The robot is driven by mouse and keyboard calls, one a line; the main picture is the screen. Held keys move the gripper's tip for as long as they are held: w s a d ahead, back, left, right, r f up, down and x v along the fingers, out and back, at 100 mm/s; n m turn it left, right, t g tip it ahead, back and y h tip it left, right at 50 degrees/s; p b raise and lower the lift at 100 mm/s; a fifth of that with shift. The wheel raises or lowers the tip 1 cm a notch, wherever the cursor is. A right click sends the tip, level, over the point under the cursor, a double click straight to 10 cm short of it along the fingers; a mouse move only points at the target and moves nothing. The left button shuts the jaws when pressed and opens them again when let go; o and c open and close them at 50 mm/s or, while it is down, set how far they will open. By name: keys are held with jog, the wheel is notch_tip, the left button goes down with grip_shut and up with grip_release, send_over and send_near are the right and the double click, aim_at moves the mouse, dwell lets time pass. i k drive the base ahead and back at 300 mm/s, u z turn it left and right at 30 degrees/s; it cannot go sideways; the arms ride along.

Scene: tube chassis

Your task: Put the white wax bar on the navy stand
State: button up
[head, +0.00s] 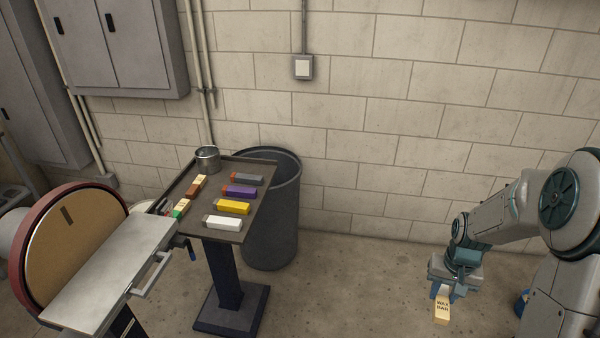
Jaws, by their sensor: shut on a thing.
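My gripper (446,292) is at the lower right, pointing down. It is shut on a cream bar (441,312) lettered "WAX BAR", which hangs below the jaws in front of the bare floor, well to the right of the stand. The navy stand (228,284) has a dark blue column and base and a dark rimmed top. A white bar (222,223) with a brownish end lies near the top's front edge. I cannot tell whether the held bar's hidden sides are white.
Yellow (234,207), purple (239,191) and grey (246,179) bars and a metal can (207,159) share the stand's top with other bars at its left. A disc sander (70,245) stands left, a dark bin (275,220) behind. Open floor lies between stand and gripper.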

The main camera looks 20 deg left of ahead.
aim_at(252, 171)
jog(key=u, duration=0.15)
jog(key=i, duration=1.35)
jog(key=u, duration=0.9)
jog(key=i, duration=0.9)
jog(key=u, duration=1.25)
jog(key=i, duration=0.45)
jog(key=u, duration=0.35)
